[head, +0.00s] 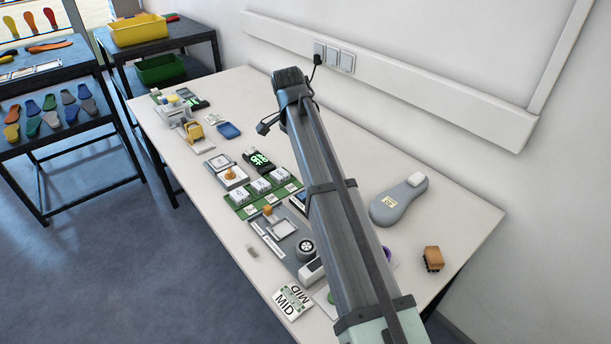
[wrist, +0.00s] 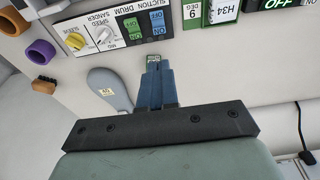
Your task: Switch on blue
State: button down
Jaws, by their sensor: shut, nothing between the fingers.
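In the wrist view a black control panel (wrist: 102,33) lies upside down at the top, with print reading SUCTION and DRUM SANDER. A blue switch (wrist: 157,26) sits at its right end, beside a green switch (wrist: 132,28). My gripper (wrist: 153,64) has its blue fingers together and empty, pointing at the panel's right end. In the head view my arm hides most of the panel, and my fingers cannot be made out.
The panel also carries a yellow knob (wrist: 75,41) and a white knob (wrist: 103,36). Several devices crowd the white table (head: 350,150) to the left.

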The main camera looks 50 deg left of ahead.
aim_at(305, 194)
jog(key=f, duration=0.4)
jog(key=w+f, duration=0.1)
jog(key=f, duration=0.4)
jog(key=w+f, duration=0.1)
jog(key=f, duration=0.4)
jog(key=shift+w, duration=0.2)
jog(key=shift+w+f, duration=0.2)
jog(key=shift+f, duration=0.05)
jog(key=shift+s, duration=0.15)
jog(key=shift+s+r, duration=0.15)
jog(key=shift+s, duration=0.55)
